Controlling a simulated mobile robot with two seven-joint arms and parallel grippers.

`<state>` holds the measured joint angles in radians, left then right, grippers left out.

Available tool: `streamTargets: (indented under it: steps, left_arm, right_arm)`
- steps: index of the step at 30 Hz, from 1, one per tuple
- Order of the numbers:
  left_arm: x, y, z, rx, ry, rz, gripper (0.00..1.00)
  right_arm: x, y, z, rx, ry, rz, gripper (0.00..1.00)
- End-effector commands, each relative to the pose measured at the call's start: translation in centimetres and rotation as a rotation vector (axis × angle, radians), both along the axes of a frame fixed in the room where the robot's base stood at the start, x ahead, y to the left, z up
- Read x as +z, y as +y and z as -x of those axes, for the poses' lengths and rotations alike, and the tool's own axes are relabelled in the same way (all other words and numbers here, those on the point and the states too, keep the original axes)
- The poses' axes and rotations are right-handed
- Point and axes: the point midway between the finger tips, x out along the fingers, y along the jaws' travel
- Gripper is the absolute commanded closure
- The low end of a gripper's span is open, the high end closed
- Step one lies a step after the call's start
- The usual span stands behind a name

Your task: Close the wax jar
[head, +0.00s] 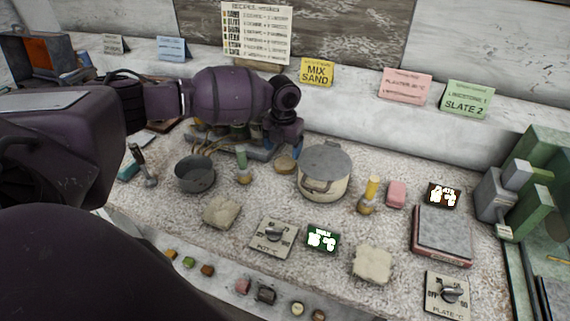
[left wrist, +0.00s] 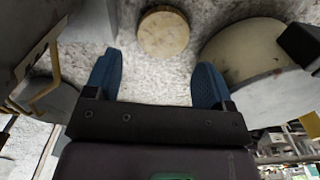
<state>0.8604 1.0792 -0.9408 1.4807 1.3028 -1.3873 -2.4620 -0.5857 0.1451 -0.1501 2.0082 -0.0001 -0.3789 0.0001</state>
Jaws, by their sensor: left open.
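A wide cream pot (head: 322,184) with a grey round top and a side handle stands mid-counter; its rim shows at the right in the left wrist view (left wrist: 245,52). I cannot tell whether it is the wax jar. A small round wooden disc (head: 285,164), perhaps a lid, lies left of the pot; it shows beyond my fingertips in the left wrist view (left wrist: 163,31). My left gripper (left wrist: 157,70) is open and empty, its blue fingers apart. In the head view it (head: 284,135) is just behind the disc. The arm hides part of the rack behind. My right gripper is out of view.
A green WAX display (head: 322,238) and a dial plate (head: 274,236) lie in front.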

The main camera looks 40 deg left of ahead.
Motion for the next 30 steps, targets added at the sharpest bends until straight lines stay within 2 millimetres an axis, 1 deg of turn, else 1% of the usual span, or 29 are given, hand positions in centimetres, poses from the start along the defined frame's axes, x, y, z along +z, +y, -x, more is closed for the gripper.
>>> streamTargets:
  steps: [2, 5, 10, 12, 15, 18, 28, 30]
  left_arm:
    - [-0.1, 0.0, 0.0, 0.000, 0.000, 0.000, 0.24]
    - [-0.8, -0.1, -0.2, 0.000, 0.002, 0.000, 0.24]
    - [-3.2, -0.2, -1.0, 0.001, 0.003, -0.001, 0.24]
    - [-4.1, -0.2, -1.0, 0.000, 0.003, 0.000, 0.24]
    - [-4.9, -0.2, -1.0, 0.001, 0.003, 0.000, 0.24]
    - [-5.2, -0.2, -1.0, 0.001, 0.000, 0.000, 0.24]
    - [-5.2, -0.2, -1.0, 0.001, 0.000, 0.000, 0.24]
    - [-5.2, -0.2, -1.0, 0.001, 0.000, 0.000, 0.34]
  right_arm:
    - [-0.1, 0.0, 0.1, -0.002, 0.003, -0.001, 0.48]
    - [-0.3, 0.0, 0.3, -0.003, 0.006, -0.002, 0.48]
    - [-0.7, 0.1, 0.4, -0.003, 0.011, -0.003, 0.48]
    - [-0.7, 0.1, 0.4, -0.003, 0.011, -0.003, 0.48]
    - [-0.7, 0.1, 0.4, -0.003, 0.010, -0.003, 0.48]
    - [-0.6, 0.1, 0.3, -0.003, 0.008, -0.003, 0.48]
    - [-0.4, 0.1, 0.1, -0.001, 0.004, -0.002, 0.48]
    - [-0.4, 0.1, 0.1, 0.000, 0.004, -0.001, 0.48]
